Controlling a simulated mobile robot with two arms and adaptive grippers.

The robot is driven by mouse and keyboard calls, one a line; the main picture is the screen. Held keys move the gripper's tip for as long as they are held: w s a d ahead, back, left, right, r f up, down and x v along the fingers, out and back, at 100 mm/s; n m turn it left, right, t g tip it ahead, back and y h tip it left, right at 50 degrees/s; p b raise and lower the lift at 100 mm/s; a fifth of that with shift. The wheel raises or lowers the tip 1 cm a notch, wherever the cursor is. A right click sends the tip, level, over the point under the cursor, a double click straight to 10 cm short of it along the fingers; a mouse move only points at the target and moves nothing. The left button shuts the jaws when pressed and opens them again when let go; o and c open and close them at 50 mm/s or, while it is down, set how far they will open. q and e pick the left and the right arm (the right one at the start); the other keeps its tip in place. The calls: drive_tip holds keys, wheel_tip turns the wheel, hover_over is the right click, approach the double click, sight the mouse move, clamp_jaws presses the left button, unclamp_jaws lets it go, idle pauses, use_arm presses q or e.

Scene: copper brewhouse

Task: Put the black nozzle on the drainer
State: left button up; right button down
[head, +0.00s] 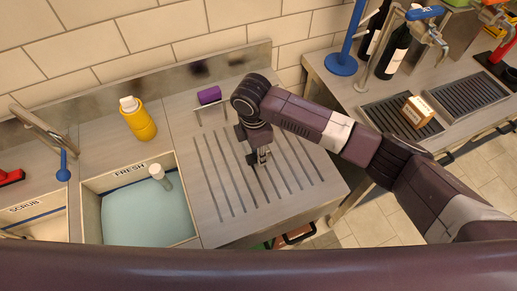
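The drainer (222,182) is the grooved grey metal board to the right of the FRESH basin. My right gripper (263,161) points down over the middle of the drainer, close to its surface. Its fingers are small and dark, so I cannot tell whether they are open or shut, or whether they hold anything. I cannot make out a black nozzle apart from the dark gripper; it may be hidden there. My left gripper is out of view.
The FRESH basin (119,175) holds pale water and a pale upright cylinder (160,176). A yellow bottle (138,119) stands behind it. A purple roll (209,95) sits on a small rack. Dark bottles (394,52) and a labelled box (417,111) are on the right counter.

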drive_tip(key=shift+f, duration=0.4)
idle(0.4)
drive_tip(key=c, duration=1.9)
unclamp_jaws()
drive_tip(key=shift+c, duration=0.2)
drive_tip(key=o, duration=0.6)
drive_tip(key=shift+c, duration=0.2)
drive_tip(key=shift+r, duration=1.35)
drive_tip(key=shift+s+a+r, duration=0.1)
drive_tip(key=shift+r, duration=1.15)
drive_tip(key=shift+s+a+r, duration=0.1)
drive_tip(key=shift+r, duration=1.1)
